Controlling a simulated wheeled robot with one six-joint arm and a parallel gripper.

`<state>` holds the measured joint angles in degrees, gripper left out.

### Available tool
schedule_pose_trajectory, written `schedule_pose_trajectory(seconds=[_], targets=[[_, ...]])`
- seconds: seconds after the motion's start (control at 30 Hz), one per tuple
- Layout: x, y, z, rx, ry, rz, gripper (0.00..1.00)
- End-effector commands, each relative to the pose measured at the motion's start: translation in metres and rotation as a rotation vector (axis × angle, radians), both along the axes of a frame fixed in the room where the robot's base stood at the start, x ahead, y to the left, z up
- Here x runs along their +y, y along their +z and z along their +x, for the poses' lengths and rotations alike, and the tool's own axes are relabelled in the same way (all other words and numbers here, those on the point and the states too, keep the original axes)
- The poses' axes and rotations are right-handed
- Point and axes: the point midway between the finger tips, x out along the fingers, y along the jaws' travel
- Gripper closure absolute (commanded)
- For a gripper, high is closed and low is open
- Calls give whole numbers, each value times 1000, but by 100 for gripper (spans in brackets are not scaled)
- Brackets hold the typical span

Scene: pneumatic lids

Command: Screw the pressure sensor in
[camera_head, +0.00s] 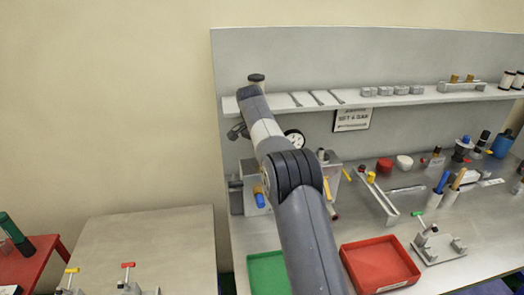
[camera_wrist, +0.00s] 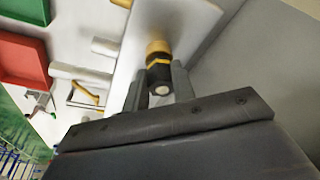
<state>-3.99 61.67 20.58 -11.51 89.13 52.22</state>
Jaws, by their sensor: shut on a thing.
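A small cylinder with a black body and a brass-yellow end (camera_wrist: 160,72), which looks like the pressure sensor, sits between the fingers of my gripper (camera_wrist: 160,86) in the wrist view. The gripper is shut on it. Its pale round end faces the camera and its brass end points away, toward a pale flat surface (camera_wrist: 190,22). I cannot tell whether the brass end touches that surface. In the head view my arm reaches to the left end of the shelf and hides the sensor; the gripper's fingers cannot be made out there.
A grey box (camera_head: 250,205) with a blue fitting stands below the arm. A round gauge (camera_head: 294,138) is beside my arm. The shelf (camera_head: 430,98) carries several small parts. A red tray (camera_head: 411,280) and a green tray (camera_head: 262,283) lie at the bench front.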

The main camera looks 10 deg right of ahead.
Motion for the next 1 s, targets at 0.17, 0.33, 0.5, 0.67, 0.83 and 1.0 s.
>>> schedule_pose_trajectory(seconds=[0.17,0.33,0.5,0.67,0.83,1.0], targets=[[1,1,2,-5,-159,0,97],[1,1,2,-5,-200,0,97],[1,1,2,-4,-199,0,97],[2,1,3,-5,-274,0,97],[1,1,4,-6,-363,0,97],[1,1,3,-4,-379,0,97]])
